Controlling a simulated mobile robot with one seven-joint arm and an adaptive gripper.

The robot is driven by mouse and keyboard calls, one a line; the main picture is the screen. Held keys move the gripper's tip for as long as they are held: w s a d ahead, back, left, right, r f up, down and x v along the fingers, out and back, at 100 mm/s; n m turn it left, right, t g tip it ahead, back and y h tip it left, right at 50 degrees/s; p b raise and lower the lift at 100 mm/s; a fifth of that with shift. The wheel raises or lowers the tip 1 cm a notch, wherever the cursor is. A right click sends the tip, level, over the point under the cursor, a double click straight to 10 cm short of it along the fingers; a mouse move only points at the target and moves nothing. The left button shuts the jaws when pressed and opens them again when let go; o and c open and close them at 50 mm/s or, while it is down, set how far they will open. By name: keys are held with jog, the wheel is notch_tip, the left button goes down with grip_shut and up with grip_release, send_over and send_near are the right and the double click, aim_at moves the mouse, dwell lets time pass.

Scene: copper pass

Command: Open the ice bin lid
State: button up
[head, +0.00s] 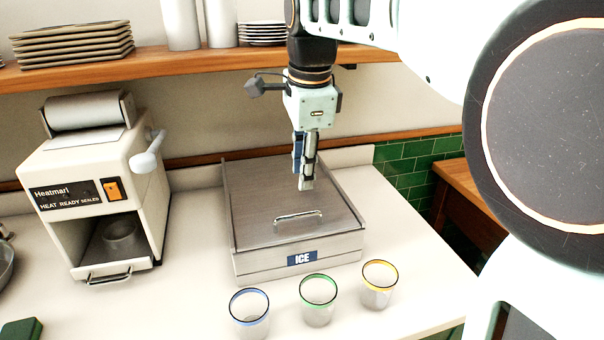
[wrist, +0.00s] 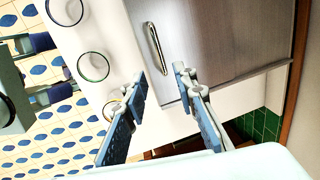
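The ice bin (head: 240,265) is a low metal box with a blue ICE label, standing on the white counter. Its flat brushed-metal lid (head: 260,190) lies shut on top. A curved bar handle (head: 298,215) is fixed near the lid's front edge. In the wrist view the lid (wrist: 225,40) and its handle (wrist: 155,48) show clearly. My gripper (head: 304,187) points down above the lid, behind and slightly right of the handle in the head view. In the wrist view my gripper (wrist: 160,78) has its fingers apart with nothing between them, and the handle is beyond the tips.
Three glasses with blue (head: 249,313), green (head: 318,300) and yellow (head: 379,284) rims stand before the bin. A white heating machine (head: 90,190) stands to its left. A wooden shelf (head: 190,67) with plates and cups runs above. Counter right of the bin is clear.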

aim_at(298, 214)
jog(key=f, duration=0.3)
jog(key=w+f, duration=0.1)
jog(key=f, duration=0.3)
jog(key=a+f+b, duration=0.1)
jog(key=f, duration=0.2)
jog(key=shift+w+f, duration=0.25)
jog(key=shift+w, duration=0.15)
jog(key=shift+c, duration=0.2)
grip_shut()
